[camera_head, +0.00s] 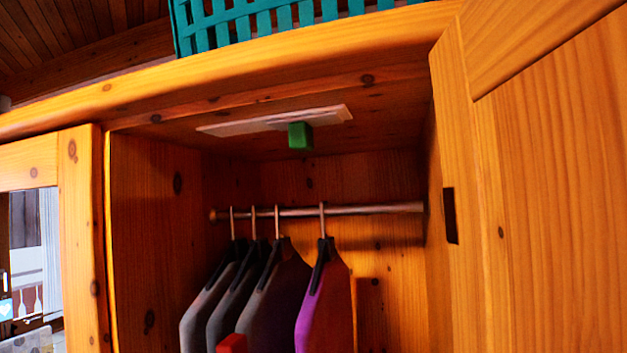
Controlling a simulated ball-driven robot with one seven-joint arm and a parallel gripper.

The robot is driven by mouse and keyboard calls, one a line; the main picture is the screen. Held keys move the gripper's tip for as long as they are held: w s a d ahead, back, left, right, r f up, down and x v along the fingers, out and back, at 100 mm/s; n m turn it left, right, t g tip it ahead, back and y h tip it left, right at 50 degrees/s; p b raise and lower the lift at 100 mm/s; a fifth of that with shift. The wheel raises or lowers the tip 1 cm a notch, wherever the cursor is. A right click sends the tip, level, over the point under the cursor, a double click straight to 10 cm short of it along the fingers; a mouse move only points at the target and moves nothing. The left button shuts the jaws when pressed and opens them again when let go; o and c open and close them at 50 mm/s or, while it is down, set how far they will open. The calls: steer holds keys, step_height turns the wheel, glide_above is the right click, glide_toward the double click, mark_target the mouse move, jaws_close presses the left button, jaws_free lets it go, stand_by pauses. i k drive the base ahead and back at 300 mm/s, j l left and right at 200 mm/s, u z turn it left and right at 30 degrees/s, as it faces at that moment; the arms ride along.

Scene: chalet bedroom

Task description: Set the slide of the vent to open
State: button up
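The vent shows as a thin pale plate (250,124) on the underside of the wardrobe's top, inside the open wardrobe. A green block-shaped knob (300,136) hangs from it, right of the plate's middle; it looks like the handle of the slide. I see no markings and cannot tell which position is open. My gripper is not in view, and nothing is seen touching the knob.
Several garments (275,295) hang from a metal rail (370,210) below the vent. A wooden door (550,190) stands at the right. A teal basket (260,22) sits on top. A red object (232,343) shows at the bottom edge. The space around the knob looks free.

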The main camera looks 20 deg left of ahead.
mark_target(300, 128)
steer(key=i+j+z, duration=0.2)
steer(key=j, duration=0.35)
steer(key=i+j+z, duration=0.35)
steer(key=i+j, duration=0.1)
